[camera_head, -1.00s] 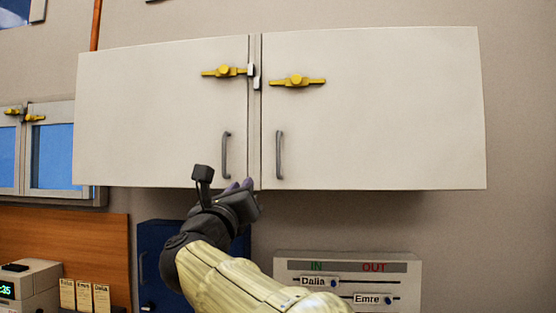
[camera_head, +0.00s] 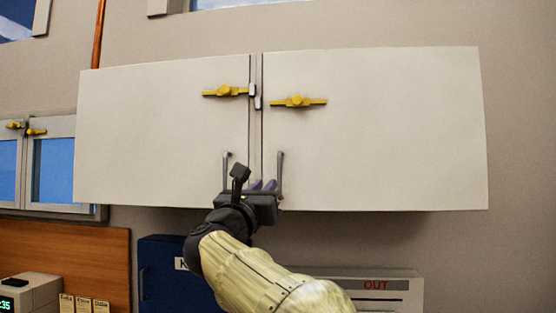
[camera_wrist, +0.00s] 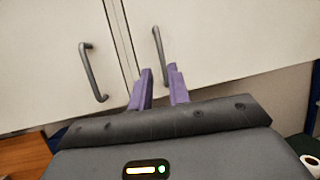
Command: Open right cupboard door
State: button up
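The wall cupboard's right door (camera_head: 385,130) is shut and off-white, beside the shut left door (camera_head: 160,135). The right door's grey vertical handle (camera_head: 280,172) is near its lower inner corner; it also shows in the wrist view (camera_wrist: 157,42). My gripper (camera_head: 263,184) is in front of the cupboard's lower edge, between the two handles. A yellow latch (camera_head: 299,102) lies horizontally on the right door.
The left door has its own handle (camera_wrist: 92,72) and a yellow latch (camera_head: 225,91). Small grey catches (camera_head: 255,96) sit at the centre seam. Below are a blue cabinet (camera_head: 165,275) and an in/out board (camera_head: 390,285). The space before the right door is clear.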

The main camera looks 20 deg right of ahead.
aim_at(279, 169)
jog(key=p+x, duration=0.6)
jog(key=x, duration=0.4)
jog(key=shift+w+r, duration=0.1)
jog(key=shift+r, duration=0.15)
jog(key=shift+w+d+p, duration=0.3)
jog(key=shift+w+d, duration=0.05)
jog(key=shift+w, duration=0.05)
grip_shut()
